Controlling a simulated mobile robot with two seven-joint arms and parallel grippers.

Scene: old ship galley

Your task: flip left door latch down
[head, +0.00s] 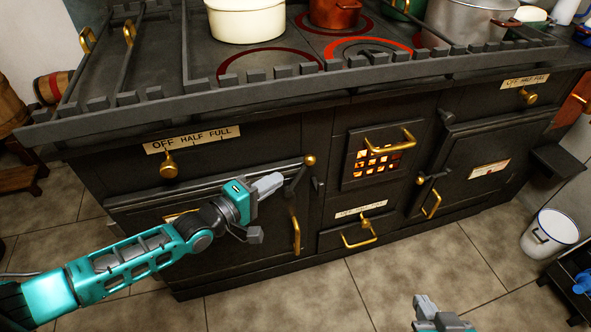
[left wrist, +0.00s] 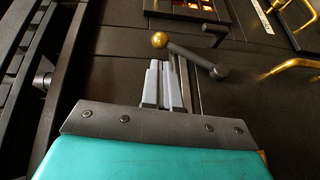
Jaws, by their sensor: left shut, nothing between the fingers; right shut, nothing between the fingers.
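The left oven door (head: 225,262) is dark metal and appears closed. Its latch (head: 299,174) is a dark lever with a brass ball at its upper end, raised and leaning slightly right. In the left wrist view the latch (left wrist: 190,55) lies just past my fingertips, brass ball at left and dark pivot at right. My left gripper (head: 279,179) is shut and empty, left of the latch and close to it; I cannot tell whether they touch. Its fingers (left wrist: 167,68) point toward the lever. My right gripper (head: 426,301) is shut and empty, low in front of the stove.
A vertical brass handle (head: 296,235) stands out from the left door below the latch. A glowing grate (head: 372,162) with a brass handle is to the right. A brass knob (head: 168,168) is above the door. Pots, including a cream one (head: 246,20), stand on the railed cooktop. The floor in front is clear.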

